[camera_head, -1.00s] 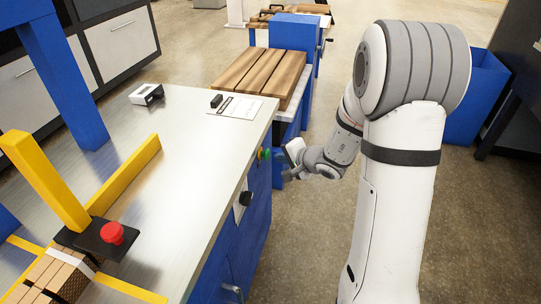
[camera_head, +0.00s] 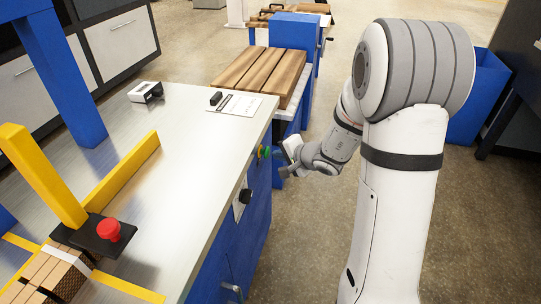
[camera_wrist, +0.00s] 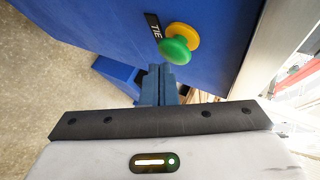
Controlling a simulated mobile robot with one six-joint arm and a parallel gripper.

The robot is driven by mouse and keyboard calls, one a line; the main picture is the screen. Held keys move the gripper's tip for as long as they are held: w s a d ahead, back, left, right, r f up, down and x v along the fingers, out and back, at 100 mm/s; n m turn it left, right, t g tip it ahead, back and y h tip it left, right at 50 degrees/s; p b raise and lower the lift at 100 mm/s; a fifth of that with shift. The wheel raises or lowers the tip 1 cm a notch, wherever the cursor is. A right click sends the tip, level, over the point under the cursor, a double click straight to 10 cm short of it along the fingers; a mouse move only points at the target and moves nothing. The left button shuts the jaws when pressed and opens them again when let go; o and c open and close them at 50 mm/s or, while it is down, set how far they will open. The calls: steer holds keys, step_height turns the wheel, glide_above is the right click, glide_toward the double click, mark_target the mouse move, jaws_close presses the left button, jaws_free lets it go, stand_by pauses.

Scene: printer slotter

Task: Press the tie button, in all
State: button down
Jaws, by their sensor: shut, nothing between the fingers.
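A black label reading TIE (camera_wrist: 153,25) is on the blue side panel, beside a green round button (camera_wrist: 177,49) and a yellow round button (camera_wrist: 184,33). The green button partly covers the yellow one in the wrist view. In the head view the green button (camera_head: 267,152) and yellow button (camera_head: 261,153) stick out of the table's side. My gripper (camera_wrist: 160,72) is shut and empty, its blue fingers just below and left of the green button in the wrist view. Contact cannot be told. My gripper (camera_head: 278,152) also shows close to the buttons in the head view.
The metal tabletop (camera_head: 185,165) holds a yellow frame (camera_head: 112,183), a red mushroom button (camera_head: 108,230) and strapped cardboard (camera_head: 45,277). A black knob (camera_head: 245,196) sits on the table side. A wood-slatted bench (camera_head: 262,75) is behind. Open floor lies below my arm.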

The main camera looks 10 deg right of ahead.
steer(key=shift+w+a+b, duration=0.25)
steer(key=shift+a+b, duration=0.3)
steer(key=shift+a, duration=0.05)
stand_by(0.8)
steer(key=shift+d, duration=0.1)
steer(key=shift+s+d, duration=0.4)
steer(key=shift+d, duration=0.45)
steer(key=shift+d+b, duration=0.15)
steer(key=shift+b, duration=0.15)
steer(key=d, duration=0.1)
steer(key=s+d, duration=0.1)
steer(key=d, duration=0.1)
steer(key=s+d+b, duration=0.1)
steer(key=shift+d, duration=0.2)
steer(key=shift+r, duration=0.1)
stand_by(0.5)
